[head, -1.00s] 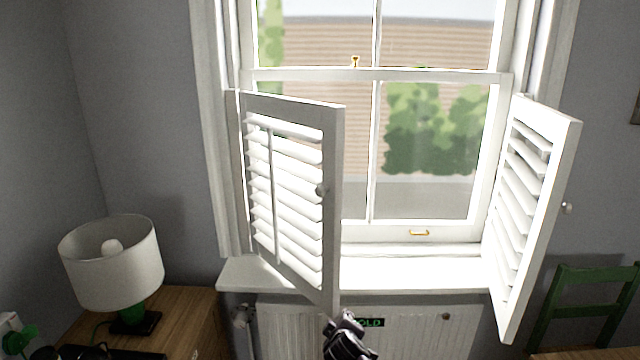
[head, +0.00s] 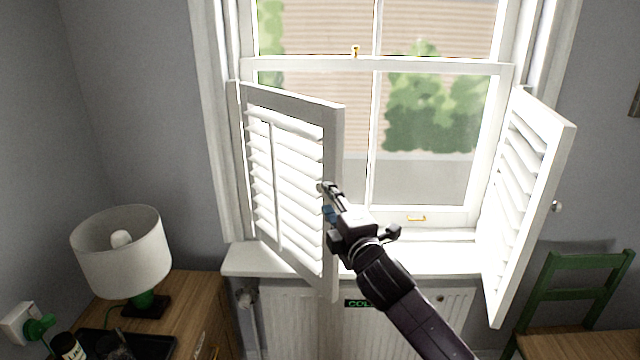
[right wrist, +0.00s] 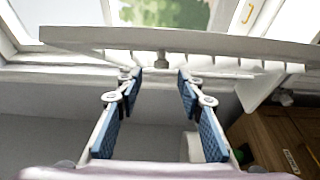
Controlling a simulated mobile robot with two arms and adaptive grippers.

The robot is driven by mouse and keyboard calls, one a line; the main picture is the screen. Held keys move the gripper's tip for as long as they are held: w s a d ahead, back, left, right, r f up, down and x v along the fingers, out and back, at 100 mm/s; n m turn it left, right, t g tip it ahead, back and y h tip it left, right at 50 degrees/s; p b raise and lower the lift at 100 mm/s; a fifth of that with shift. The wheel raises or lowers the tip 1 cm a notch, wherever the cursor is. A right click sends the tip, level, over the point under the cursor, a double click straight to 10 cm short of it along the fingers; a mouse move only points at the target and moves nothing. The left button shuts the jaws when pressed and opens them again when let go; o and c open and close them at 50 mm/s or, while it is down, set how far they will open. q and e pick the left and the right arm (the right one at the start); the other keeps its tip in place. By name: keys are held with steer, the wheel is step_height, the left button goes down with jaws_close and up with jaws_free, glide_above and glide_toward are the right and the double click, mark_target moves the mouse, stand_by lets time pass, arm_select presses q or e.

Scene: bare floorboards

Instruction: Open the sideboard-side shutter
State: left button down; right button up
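The sideboard-side shutter (head: 285,185) is the left white louvred panel at the window. It stands partly swung out into the room. In the right wrist view its frame (right wrist: 200,42) runs across the top, with its small round knob (right wrist: 161,62) hanging below. My right gripper (head: 329,194) is at the shutter's free edge in the head view and hides the knob there. In the right wrist view the gripper (right wrist: 159,78) is open, its two blue-padded fingers on either side of the knob, with gaps to it. My left gripper is not in view.
The other shutter (head: 527,200) also stands swung out at the right. A lamp (head: 122,252) stands on the wooden sideboard (head: 190,310) at lower left. The sill (head: 255,262) and radiator (head: 300,315) are below the window. A green chair (head: 585,263) is at right.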

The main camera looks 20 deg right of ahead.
mark_target(321, 189)
steer(key=w, duration=0.2)
steer(key=w+p, duration=0.1)
steer(key=w, duration=0.1)
steer(key=w+p, duration=0.1)
steer(key=w, duration=0.1)
steer(key=shift+w+d, duration=0.15)
steer(key=shift+d, duration=0.1)
steer(key=shift+w+f+p, duration=0.1)
steer(key=shift+w+p, duration=0.25)
steer(key=shift+w, duration=0.25)
jaws_close()
